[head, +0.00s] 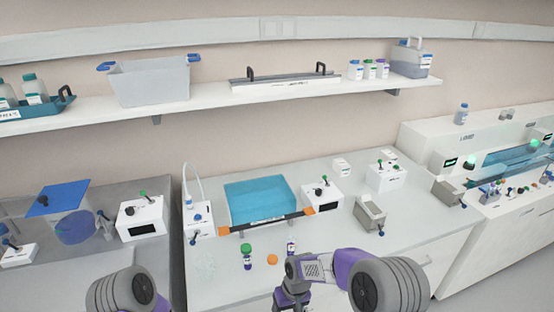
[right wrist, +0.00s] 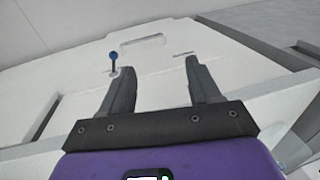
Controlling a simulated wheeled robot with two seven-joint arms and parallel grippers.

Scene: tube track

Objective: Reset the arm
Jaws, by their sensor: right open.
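My right arm reaches in from the lower right in the head view, over the front edge of the white bench. Its wrist and gripper are seen near the bottom middle, and the fingertips are hard to make out there. In the right wrist view my right gripper (right wrist: 158,80) has its two dark fingers apart with nothing between them. My left gripper is out of the picture.
A green-capped bottle (head: 247,257), an orange cap (head: 272,259) and a small labelled vial (head: 291,247) stand near the bench front. A grey metal block (head: 370,213) sits to the right. A shelf (head: 210,101) spans the wall.

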